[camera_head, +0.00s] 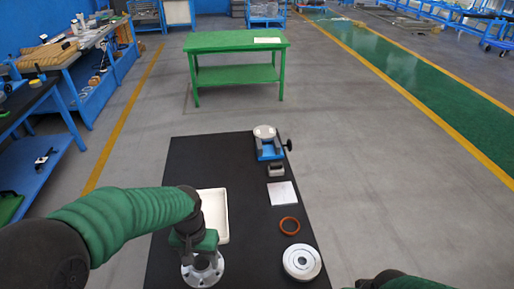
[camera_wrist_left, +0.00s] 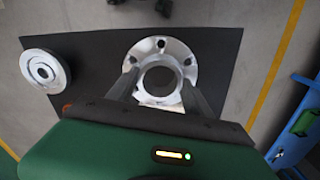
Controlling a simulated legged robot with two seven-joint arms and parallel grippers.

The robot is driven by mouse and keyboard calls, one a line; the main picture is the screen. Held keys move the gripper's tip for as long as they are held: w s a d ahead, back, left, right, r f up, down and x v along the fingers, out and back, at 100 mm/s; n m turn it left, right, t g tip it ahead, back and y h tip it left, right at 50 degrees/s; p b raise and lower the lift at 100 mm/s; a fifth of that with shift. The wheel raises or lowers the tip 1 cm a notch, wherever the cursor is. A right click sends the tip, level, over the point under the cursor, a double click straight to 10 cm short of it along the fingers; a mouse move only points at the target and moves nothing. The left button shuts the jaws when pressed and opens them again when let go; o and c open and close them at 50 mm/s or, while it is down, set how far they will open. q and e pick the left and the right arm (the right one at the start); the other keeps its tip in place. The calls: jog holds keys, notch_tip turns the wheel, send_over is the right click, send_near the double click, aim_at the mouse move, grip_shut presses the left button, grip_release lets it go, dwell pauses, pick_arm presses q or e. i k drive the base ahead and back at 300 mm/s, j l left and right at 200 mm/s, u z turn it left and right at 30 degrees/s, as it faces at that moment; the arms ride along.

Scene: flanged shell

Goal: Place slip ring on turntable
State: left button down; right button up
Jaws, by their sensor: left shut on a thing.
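My left gripper (camera_head: 198,254) is shut on a silver flanged ring (camera_head: 203,272) over the near left part of the black table. In the left wrist view its two fingers (camera_wrist_left: 158,92) grip the raised collar of this flanged ring (camera_wrist_left: 181,55), which has holes around its flange. I cannot tell whether it touches the table. An orange-brown ring (camera_head: 289,226) lies flat on the right side. A round silver-white disc with a central hub (camera_head: 301,262) lies nearer; it also shows in the left wrist view (camera_wrist_left: 45,70). Which part is the turntable is unclear.
The black table (camera_head: 250,215) also holds a white tray (camera_head: 222,215), a white square plate (camera_head: 282,193), a small grey block (camera_head: 276,170) and a blue device with a round top (camera_head: 266,142). The table's middle is clear. A green bench (camera_head: 235,42) stands beyond.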

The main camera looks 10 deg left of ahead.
aim_at(265, 131)
jog(key=k+z, duration=0.1)
jog(key=z, duration=0.35)
jog(key=k+z, duration=0.1)
jog(key=z, duration=0.3)
jog(key=k+l+z, duration=0.1)
jog(key=z, duration=0.35)
jog(key=i+l+z, duration=0.5)
jog(key=i, duration=0.25)
jog(key=i+z, duration=0.2)
jog(key=i, duration=0.2)
jog(key=i+j+u, duration=0.1)
jog(key=i+u, duration=0.75)
jog(key=u, duration=0.15)
jog(key=i+l+u, duration=0.25)
jog(key=i+u, duration=0.25)
jog(key=i+j+u, duration=0.35)
jog(key=i, duration=0.25)
jog(key=i+u, duration=0.4)
jog(key=i, duration=0.2)
jog(key=i+l+u, duration=0.15)
jog(key=i+u, duration=0.2)
jog(key=i, duration=0.25)
jog(key=i+u, duration=0.85)
jog(key=i+l+u, duration=0.2)
jog(key=i+u, duration=0.2)
jog(key=k, duration=0.05)
